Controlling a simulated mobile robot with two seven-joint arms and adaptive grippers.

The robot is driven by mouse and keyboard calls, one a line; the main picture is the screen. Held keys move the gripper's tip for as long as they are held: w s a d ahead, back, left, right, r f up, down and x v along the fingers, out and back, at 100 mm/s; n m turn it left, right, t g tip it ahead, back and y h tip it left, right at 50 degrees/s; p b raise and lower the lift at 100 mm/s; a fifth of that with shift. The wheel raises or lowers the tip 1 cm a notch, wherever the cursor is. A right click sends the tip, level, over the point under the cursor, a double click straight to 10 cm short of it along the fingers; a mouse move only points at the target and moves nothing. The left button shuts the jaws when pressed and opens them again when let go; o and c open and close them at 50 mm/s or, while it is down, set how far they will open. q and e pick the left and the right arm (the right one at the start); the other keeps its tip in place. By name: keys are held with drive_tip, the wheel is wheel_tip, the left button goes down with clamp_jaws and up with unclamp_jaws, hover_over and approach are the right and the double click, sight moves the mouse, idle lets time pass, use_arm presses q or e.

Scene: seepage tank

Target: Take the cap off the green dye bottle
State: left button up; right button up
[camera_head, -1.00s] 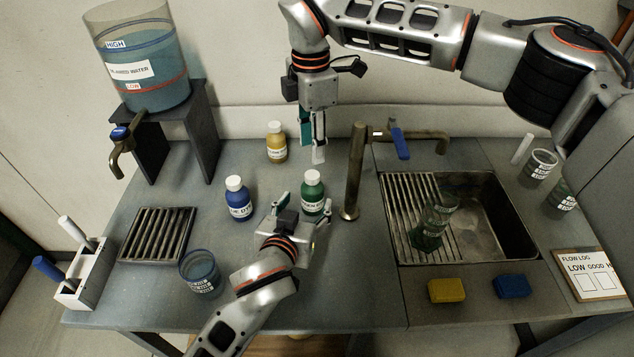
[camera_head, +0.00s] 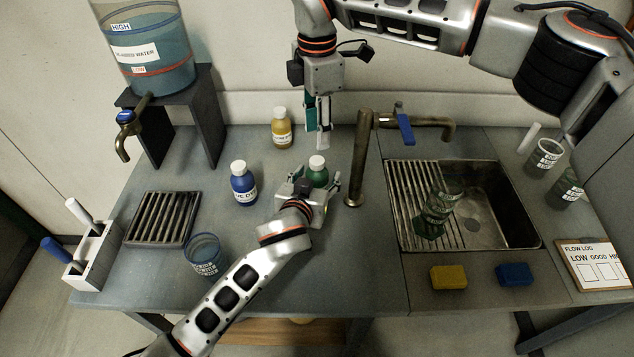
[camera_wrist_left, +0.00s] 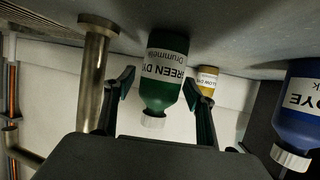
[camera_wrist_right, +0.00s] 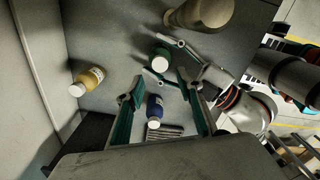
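The green dye bottle (camera_head: 318,176) stands upright on the counter with its white cap (camera_head: 317,161) on. My left gripper (camera_head: 312,184) is low at the bottle, hiding its lower part. In the left wrist view, which is upside down, the green bottle (camera_wrist_left: 164,75) stands between the open fingers, with a gap at the left finger; contact at the right finger is unclear. My right gripper (camera_head: 319,138) points down, open and empty, above and behind the bottle. In the right wrist view the white cap (camera_wrist_right: 160,64) shows beyond its fingertips.
A blue dye bottle (camera_head: 243,185) stands to the left and a yellow dye bottle (camera_head: 281,130) behind. A metal post with a tap (camera_head: 358,165) rises close to the right of the green bottle. A beaker (camera_head: 203,255) stands front left; the sink (camera_head: 485,215) is right.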

sight(317, 160)
use_arm(q)
clamp_jaws()
use_arm(e)
drive_tip(key=shift+f, duration=0.15)
drive_tip(key=shift+f, duration=3.85)
